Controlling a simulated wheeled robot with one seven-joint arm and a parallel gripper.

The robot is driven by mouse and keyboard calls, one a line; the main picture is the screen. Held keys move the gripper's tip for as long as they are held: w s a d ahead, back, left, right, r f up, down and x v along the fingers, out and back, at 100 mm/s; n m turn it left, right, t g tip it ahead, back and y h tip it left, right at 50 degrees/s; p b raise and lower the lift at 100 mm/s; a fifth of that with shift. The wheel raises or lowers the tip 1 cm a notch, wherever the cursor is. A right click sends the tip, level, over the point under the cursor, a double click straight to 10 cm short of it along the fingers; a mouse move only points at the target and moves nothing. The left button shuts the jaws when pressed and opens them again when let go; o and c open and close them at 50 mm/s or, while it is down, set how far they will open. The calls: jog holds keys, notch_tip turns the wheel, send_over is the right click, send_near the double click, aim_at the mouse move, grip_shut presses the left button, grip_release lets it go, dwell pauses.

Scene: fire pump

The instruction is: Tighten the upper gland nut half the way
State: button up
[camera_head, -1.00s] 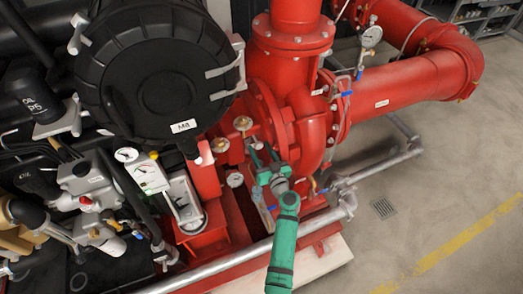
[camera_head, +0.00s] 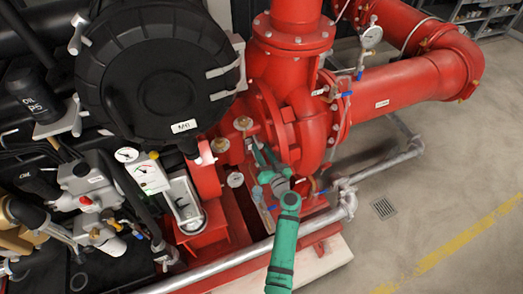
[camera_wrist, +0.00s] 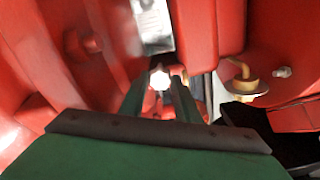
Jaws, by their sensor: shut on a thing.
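The pump's red casing (camera_head: 305,125) stands in the middle of the head view. My green gripper (camera_head: 262,162) reaches into the recess beside it, and its fingertips hide the gland nut there. In the wrist view, my gripper's two fingers (camera_wrist: 158,88) come close together on a small bright nut (camera_wrist: 159,78). The nut sits between the fingertips, and the gripper is shut on it. I take it as the upper gland nut, though the pictures do not show which of the gland nuts it is. The shaft and gland behind it are mostly hidden.
Red casing walls (camera_wrist: 215,25) crowd the gripper on both sides. A brass fitting (camera_wrist: 240,80) stands to the right in the wrist view. A grey pipe (camera_head: 240,262) runs along the front of the base. The floor (camera_head: 440,200) at the right is clear.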

jog(key=shift+a+m, duration=0.1)
jog(key=shift+m, duration=0.8)
jog(key=m, duration=0.2)
jog(key=shift+d+m, duration=0.3)
jog(key=shift+m, duration=0.1)
jog(key=m, duration=0.4)
jog(key=shift+w, duration=0.1)
jog(key=o, duration=1)
jog(key=shift+a, duration=0.1)
jog(key=shift+o, duration=0.2)
jog(key=v, duration=1.1)
